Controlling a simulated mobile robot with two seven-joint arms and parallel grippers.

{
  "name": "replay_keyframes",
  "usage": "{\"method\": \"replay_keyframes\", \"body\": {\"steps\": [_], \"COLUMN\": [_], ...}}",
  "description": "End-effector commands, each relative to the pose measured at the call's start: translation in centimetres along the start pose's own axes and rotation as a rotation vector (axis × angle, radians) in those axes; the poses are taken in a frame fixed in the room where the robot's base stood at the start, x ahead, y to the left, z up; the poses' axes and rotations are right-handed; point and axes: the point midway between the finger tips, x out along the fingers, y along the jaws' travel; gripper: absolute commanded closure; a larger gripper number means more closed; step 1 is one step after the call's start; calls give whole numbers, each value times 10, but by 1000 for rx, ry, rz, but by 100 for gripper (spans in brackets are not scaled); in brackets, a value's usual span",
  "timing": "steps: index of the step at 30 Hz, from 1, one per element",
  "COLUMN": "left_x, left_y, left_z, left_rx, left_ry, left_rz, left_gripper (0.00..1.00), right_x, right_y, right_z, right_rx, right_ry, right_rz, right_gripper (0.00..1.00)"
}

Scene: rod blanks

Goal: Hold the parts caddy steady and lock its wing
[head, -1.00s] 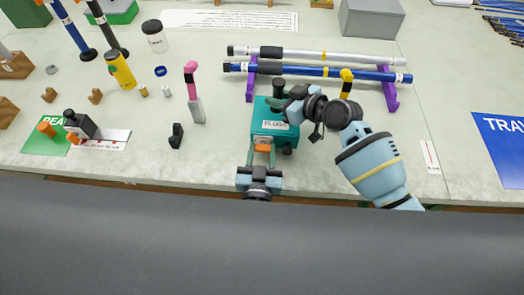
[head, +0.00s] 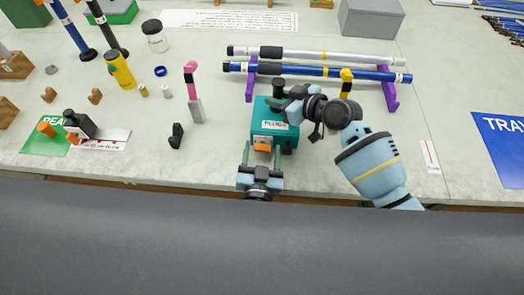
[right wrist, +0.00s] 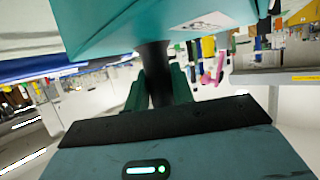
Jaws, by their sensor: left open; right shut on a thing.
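The parts caddy (head: 270,130) is a teal box with a white PLUGS label, standing near the table's front edge. It also shows at the top of the right wrist view (right wrist: 150,25). Its orange wing (head: 263,148) is on the front side, below the label. My right gripper (head: 281,102) is shut on the caddy's black post (right wrist: 153,62), which rises from the top to a dark knob (head: 278,84). My left gripper (head: 261,154) is open in front of the caddy, its two fingers apart on either side of the wing.
A purple rack (head: 390,95) with a silver rod (head: 340,57) and a blue rod (head: 310,70) stands close behind the caddy. A pink-topped tool (head: 193,90) and a small black part (head: 176,136) stand to the left. The table (head: 225,160) is bare just left of the caddy.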

Motion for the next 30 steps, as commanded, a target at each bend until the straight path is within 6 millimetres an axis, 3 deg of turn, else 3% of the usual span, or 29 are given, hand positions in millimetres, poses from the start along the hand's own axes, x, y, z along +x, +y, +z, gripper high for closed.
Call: {"method": "replay_keyframes", "body": {"steps": [5,21,30], "left_x": [-11,-106,-120], "left_y": [0,0,0], "left_z": [0,1,0], "left_rx": [-1,0,0], "left_ry": [-1,-3,0], "left_rz": [1,1,-1], "left_gripper": [38,38,38], "right_x": [0,0,0], "right_y": [0,0,0], "right_z": [1,1,1], "right_rx": [0,0,0], "right_ry": [-1,-1,-1], "right_rz": [0,0,0], "right_gripper": [100,100,100]}}
